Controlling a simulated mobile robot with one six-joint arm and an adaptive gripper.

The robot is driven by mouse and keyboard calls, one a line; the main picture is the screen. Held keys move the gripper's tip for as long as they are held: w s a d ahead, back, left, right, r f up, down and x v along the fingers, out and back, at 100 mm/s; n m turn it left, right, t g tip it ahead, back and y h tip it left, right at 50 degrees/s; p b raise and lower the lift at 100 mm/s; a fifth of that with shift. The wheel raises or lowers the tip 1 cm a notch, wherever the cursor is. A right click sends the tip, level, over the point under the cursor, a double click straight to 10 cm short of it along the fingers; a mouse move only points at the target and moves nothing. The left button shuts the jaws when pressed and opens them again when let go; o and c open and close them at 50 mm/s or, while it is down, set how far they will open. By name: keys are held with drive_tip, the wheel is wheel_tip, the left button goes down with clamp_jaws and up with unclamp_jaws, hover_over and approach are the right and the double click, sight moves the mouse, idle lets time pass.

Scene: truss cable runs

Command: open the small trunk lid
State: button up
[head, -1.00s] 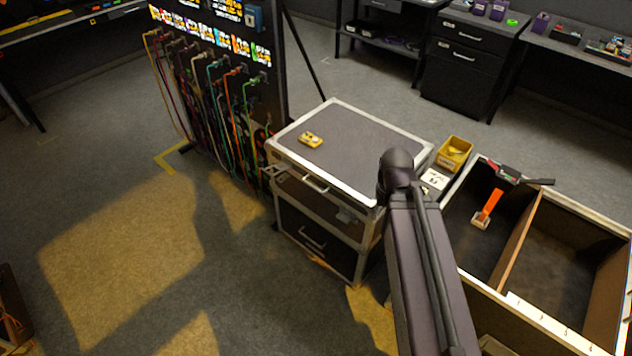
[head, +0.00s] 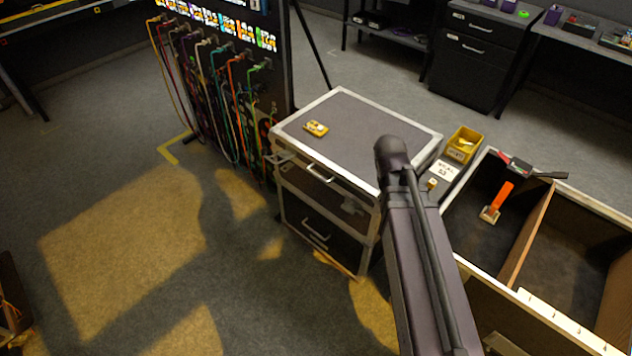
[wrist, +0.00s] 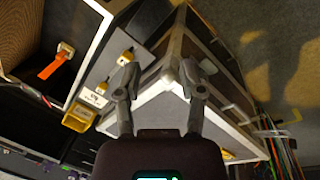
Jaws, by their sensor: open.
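The small trunk is a grey case with metal edging, and its lid (head: 365,130) lies shut on top in the head view. A handle (head: 320,174) sits on its front side. A small yellow object (head: 316,128) rests on the lid. In the wrist view, the lid (wrist: 160,112) shows below and between the fingers, with one metal-edged corner near the fingertips. My gripper (wrist: 160,73) is open and empty beside that corner; I cannot tell whether it touches. In the head view my arm hides the trunk's right front corner and my gripper.
An open divided crate (head: 528,240) stands right of the trunk, holding an orange-handled tool (head: 497,200). A yellow bin (head: 463,144) and a white card (head: 444,170) lie between them. A cable board (head: 225,60) stands behind left.

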drive_tip(key=w+a+f+n+t+h+b, duration=0.1)
drive_tip(key=w+a+f+n+h+b, duration=0.1)
drive_tip(key=w+a+f+h+b, duration=0.35)
drive_tip(key=n+t+h+b, duration=0.4)
drive_tip(key=t+h+b, duration=0.3)
drive_tip(key=b, duration=1.5)
approach(317, 175)
drive_tip(key=v, duration=0.4)
drive_tip(key=shift+w+d+y+p, duration=0.1)
drive_tip(key=shift+w+y+p, duration=0.15)
drive_tip(key=shift+p, duration=0.05)
drive_tip(key=shift+d, duration=0.1)
drive_tip(key=b+x, duration=0.2)
drive_tip(key=x, duration=1.1)
drive_tip(key=shift+w+d, duration=0.15)
drive_tip(key=shift+d, duration=0.15)
clamp_jaws()
